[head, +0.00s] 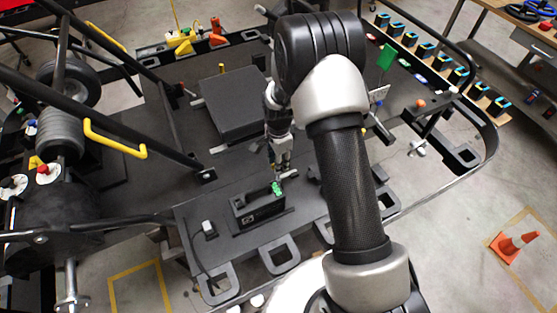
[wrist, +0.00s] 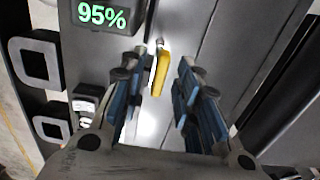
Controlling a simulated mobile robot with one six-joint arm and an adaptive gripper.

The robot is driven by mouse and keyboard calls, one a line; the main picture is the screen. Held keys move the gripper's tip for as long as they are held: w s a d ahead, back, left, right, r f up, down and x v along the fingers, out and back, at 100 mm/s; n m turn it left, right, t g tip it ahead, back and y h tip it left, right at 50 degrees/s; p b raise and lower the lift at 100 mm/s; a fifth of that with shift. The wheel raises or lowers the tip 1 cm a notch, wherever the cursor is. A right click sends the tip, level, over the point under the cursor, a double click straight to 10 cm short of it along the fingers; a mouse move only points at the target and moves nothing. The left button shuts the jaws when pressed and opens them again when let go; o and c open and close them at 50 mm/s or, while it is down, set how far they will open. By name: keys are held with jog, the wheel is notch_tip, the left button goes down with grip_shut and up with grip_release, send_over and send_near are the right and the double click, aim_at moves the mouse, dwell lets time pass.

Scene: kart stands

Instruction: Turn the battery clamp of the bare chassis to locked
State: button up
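The yellow lever (wrist: 159,74), which looks like the battery clamp's handle, shows in the wrist view on a short pin above a pale grey plate. My gripper (wrist: 166,78) is open, with one blue-padded finger on each side of the lever's line. The lever appears apart from both fingers, though its depth is hard to judge. A dark unit with a green "95%" display (wrist: 103,15) is at the upper left. In the head view my gripper (head: 280,168) points down just behind the small green display (head: 277,188); the lever is not clear there.
A black open-topped holder (head: 257,221) stands on the chassis deck in front of my gripper. A flat black box (head: 232,102) lies behind. Black tube rails and a yellow handle (head: 115,142) rise at left. An orange cone (head: 512,245) stands on the floor at right.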

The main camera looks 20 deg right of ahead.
jog(key=shift+c, duration=0.6)
grip_shut()
